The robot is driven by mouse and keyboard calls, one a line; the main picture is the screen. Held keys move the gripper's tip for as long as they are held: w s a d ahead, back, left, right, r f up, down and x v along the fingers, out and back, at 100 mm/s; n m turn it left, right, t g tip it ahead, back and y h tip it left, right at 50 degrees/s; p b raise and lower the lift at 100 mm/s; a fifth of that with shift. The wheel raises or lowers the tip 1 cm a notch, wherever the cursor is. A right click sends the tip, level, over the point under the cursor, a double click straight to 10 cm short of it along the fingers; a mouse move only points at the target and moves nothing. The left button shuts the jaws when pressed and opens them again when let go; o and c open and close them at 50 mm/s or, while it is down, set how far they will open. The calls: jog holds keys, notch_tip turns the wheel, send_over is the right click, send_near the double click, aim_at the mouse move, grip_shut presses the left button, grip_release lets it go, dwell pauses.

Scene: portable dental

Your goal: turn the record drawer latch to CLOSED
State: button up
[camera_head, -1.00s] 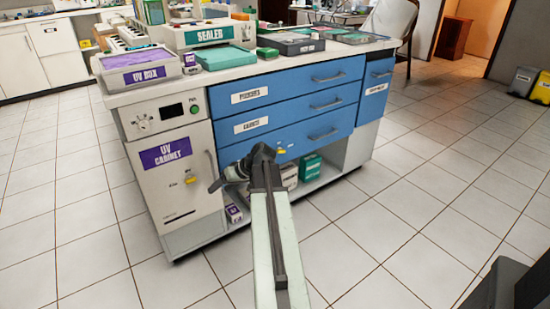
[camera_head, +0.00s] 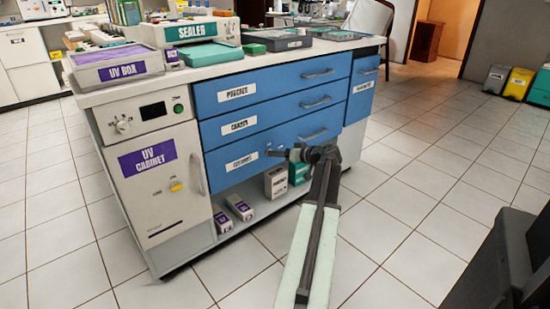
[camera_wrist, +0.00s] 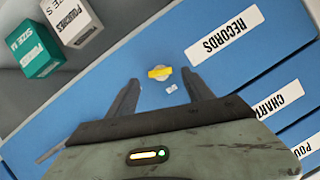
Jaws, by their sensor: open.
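In the head view my gripper (camera_head: 285,153) is in front of this drawer and hides the latch.
The UV cabinet (camera_head: 150,185), with its own yellow knob (camera_head: 176,186), stands left of the drawers. Boxes stand on the open shelf below, including a teal box (camera_wrist: 38,52). The drawer handle (camera_head: 314,134) is near my arm.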

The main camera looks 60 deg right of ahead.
jog(key=x, duration=0.3)
jog(key=shift+a, duration=0.1)
jog(key=shift+s, duration=0.15)
grip_shut()
jog(key=n+g+h, duration=0.1)
jog(key=n+h, duration=0.1)
jog(key=n, duration=0.1)
jog(key=shift+a, duration=0.15)
grip_release()
jog(key=shift+r, duration=0.1)
